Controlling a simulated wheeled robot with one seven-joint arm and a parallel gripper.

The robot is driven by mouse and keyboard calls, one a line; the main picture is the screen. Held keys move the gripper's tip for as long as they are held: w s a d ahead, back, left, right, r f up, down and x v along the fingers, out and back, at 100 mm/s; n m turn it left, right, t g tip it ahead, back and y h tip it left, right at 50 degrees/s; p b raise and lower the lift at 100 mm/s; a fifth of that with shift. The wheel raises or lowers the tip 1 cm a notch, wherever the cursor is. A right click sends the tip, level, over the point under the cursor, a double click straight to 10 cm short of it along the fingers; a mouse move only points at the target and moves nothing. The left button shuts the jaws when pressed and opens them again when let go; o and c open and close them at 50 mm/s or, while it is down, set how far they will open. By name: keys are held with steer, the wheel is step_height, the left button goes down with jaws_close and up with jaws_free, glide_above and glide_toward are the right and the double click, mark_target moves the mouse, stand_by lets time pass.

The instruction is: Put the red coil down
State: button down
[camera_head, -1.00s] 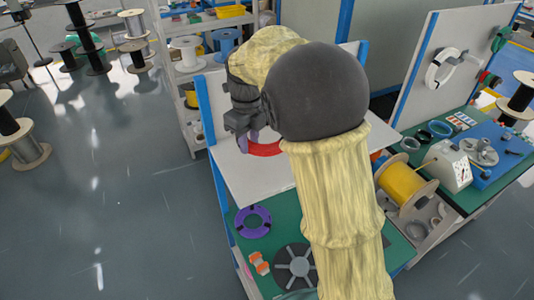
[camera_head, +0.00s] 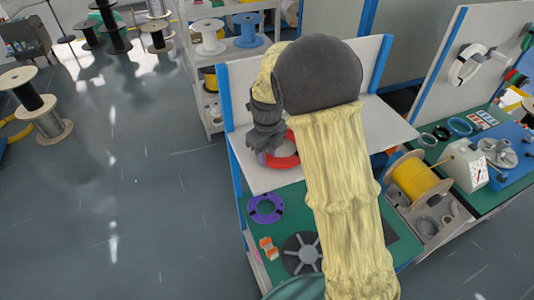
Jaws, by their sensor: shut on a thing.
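The red coil (camera_head: 284,158) is a red ring with dark bands, over the white upper shelf (camera_head: 243,178) of the workstation. My gripper (camera_head: 264,157) is at the left part of the ring and is shut on it. My arm hides the ring's right part and most of the fingers. I cannot tell whether the coil touches the shelf or hangs just above it.
A purple coil (camera_head: 265,209), orange-and-white pieces (camera_head: 269,248) and a dark spoked disc (camera_head: 302,254) lie on the green lower tabletop (camera_head: 290,196). A yellow cable spool (camera_head: 415,179) and a winding machine (camera_head: 468,165) stand on the right. The shelf's right part is clear.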

steer(key=shift+f, duration=0.5)
steer(key=c, duration=1.2)
jaws_free()
steer(key=shift+f, duration=0.1)
steer(key=shift+o, duration=0.2)
step_height(320, 180, up, 12)
steer(key=b, duration=0.2)
steer(key=shift+b, duration=0.4)
